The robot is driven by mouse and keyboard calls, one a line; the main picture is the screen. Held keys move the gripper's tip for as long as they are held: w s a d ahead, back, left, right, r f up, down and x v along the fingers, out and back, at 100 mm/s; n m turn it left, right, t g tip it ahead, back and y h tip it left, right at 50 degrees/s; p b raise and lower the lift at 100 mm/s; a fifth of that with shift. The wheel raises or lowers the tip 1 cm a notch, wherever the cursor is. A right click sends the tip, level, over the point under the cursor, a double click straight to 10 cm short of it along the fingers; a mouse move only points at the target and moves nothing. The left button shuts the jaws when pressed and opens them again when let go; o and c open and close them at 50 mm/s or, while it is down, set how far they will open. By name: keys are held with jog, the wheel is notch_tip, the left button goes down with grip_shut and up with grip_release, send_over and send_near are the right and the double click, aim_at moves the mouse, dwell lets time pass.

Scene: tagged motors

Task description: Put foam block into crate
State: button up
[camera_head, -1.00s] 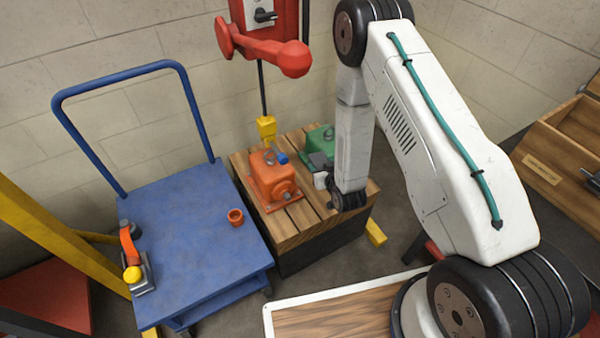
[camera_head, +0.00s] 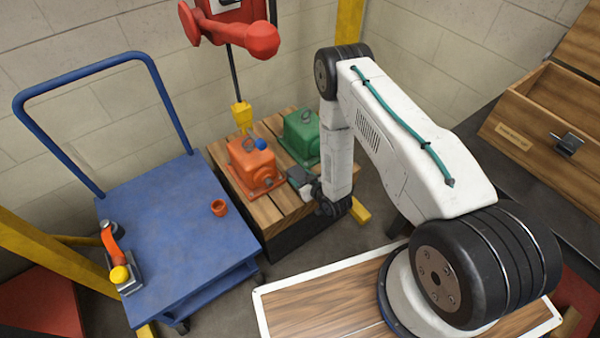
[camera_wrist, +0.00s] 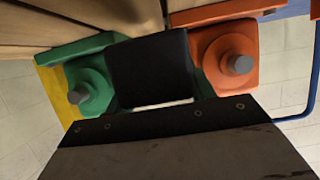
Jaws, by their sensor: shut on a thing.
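My gripper (camera_head: 309,187) hangs beside the orange and green motors, at the right edge of the slatted wooden platform. It is shut on a dark grey block (camera_head: 298,176), which looks like the foam block. In the wrist view the dark block (camera_wrist: 150,70) fills the middle, between the green motor (camera_wrist: 86,88) and the orange motor (camera_wrist: 228,58). The fingertips are mostly hidden there. An open wooden box with a pale label and a metal latch, which looks like the crate (camera_head: 512,150), stands at the far right, well away from my gripper.
The orange motor (camera_head: 255,165) and green motor (camera_head: 300,135) stand on the wooden platform (camera_head: 285,215).

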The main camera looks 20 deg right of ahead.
aim_at(305, 171)
jog(key=w, duration=0.2)
jog(key=w+d, duration=0.1)
jog(key=w, duration=0.1)
jog(key=shift+w+d+f, duration=0.2)
jog(key=shift+w, duration=0.05)
jog(key=shift+w+f, duration=0.15)
jog(key=shift+f, duration=0.75)
jog(key=shift+w+f, duration=0.1)
jog(key=shift+f, duration=0.8)
jog(key=shift+f, duration=0.15)
jog(key=o, duration=1)
jog(key=shift+c, duration=0.2)
